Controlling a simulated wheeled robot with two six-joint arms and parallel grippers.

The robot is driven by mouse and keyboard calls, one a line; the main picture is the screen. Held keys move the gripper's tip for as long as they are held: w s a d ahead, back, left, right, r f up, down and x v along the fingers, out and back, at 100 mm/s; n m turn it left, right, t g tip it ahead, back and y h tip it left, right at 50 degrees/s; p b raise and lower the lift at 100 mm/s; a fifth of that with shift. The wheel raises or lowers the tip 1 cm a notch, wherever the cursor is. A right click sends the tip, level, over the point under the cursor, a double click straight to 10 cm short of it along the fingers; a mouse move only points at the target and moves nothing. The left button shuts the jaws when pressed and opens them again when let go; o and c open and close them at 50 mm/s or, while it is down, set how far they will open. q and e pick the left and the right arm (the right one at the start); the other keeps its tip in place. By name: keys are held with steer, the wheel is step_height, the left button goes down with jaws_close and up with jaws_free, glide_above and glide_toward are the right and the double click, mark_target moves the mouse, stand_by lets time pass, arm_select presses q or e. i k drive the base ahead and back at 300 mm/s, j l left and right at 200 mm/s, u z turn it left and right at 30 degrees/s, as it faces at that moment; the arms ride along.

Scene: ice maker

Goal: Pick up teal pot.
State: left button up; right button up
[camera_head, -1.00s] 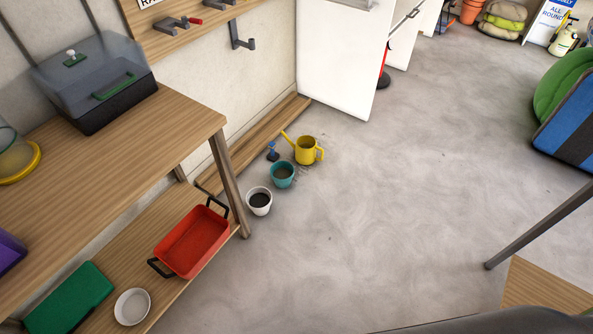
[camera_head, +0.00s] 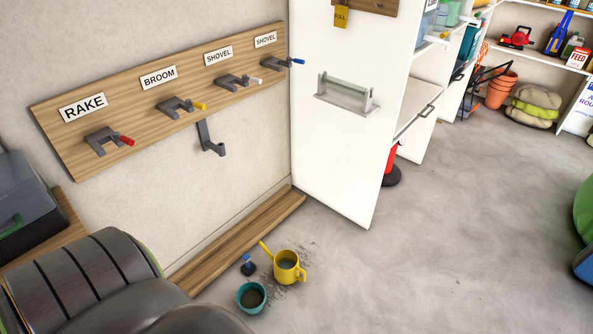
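The teal pot (camera_head: 241,304) stands upright on the concrete floor near the bottom of the view, with dark contents inside. A yellow watering can (camera_head: 289,272) stands just behind it to the right, and a small dark tool with a blue top (camera_head: 248,265) stands behind it to the left. My grey arm covers the lower left, to the left of the pot. Neither gripper's fingers can be seen.
A wooden rail (camera_head: 240,240) runs along the wall foot behind the pot. A white cabinet (camera_head: 335,130) stands beyond it. A labelled tool rack (camera_head: 150,110) hangs on the wall.

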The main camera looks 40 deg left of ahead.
mark_target(251, 296)
steer(key=i+l+u, duration=0.2)
steer(key=i, duration=0.25)
steer(key=i+u, duration=0.2)
steer(key=i, duration=0.25)
steer(key=i+l+u, duration=0.2)
steer(key=i, duration=0.2)
steer(key=l, duration=0.05)
